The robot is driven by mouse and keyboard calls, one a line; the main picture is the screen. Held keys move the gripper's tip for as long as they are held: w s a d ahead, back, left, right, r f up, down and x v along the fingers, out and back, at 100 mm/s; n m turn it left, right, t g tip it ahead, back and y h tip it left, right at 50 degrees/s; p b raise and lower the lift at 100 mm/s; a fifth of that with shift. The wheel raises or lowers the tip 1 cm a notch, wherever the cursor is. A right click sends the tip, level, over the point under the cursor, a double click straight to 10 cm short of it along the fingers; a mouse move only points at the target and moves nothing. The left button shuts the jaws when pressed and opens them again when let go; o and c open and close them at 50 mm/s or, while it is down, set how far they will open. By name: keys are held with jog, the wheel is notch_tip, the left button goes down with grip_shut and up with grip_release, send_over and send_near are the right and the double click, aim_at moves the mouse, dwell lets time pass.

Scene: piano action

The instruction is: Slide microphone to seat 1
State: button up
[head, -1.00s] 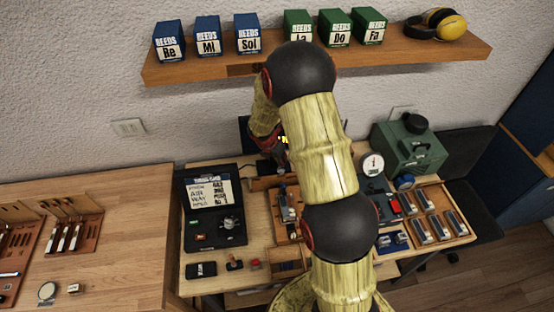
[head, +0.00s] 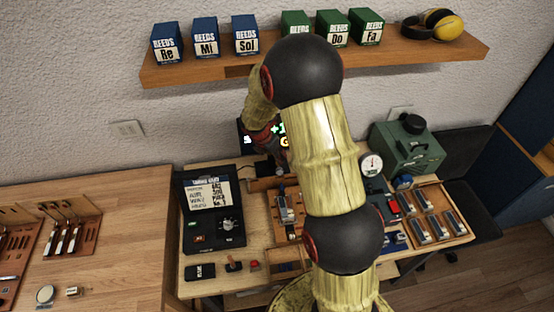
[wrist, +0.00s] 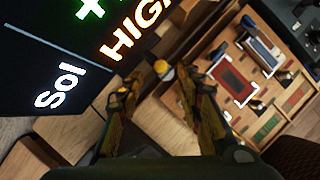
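My gripper (wrist: 158,88) shows its two fingers in the wrist view, apart with a gap between them. A small round yellow-and-grey thing (wrist: 163,70) shows beyond the gap; I cannot tell whether it is the microphone's head or whether a finger touches it. In the head view my arm hides most of the gripper and the spot in front of it. A small black block (head: 264,168) sits at the back of the bench beside a wooden strip; I cannot tell what it is. No seat number is legible.
A dark display (wrist: 75,45) reading "Sol" and "HIGH" stands close at left in the wrist view. A wooden tray (wrist: 215,105) with reed parts lies at right. On the bench are a black case (head: 213,215), a dial gauge (head: 371,163) and a green machine (head: 408,148).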

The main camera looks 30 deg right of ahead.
jog(key=v, duration=0.6)
jog(key=shift+r, duration=0.35)
jog(key=shift+a, duration=0.15)
jog(key=s+a+r+m+t+y+b, duration=0.1)
jog(key=s+a+r+m+b, duration=0.1)
jog(key=s+a+m+b, duration=0.3)
jog(key=s+a+r+m+t+y+b, duration=0.1)
jog(key=s+a+r+m+b, duration=0.2)
jog(key=s+m, duration=0.7)
jog(key=s+a+r+m+t+y+b, duration=0.1)
jog(key=s+a+r+m+y+b, duration=0.1)
jog(key=s+a+m+b, duration=0.4)
jog(key=s+a+m, duration=0.1)
jog(key=s+a, duration=0.2)
jog(key=s, duration=0.4)
jog(key=shift+s+r+t+b, duration=0.2)
jog(key=shift+t+b, duration=0.2)
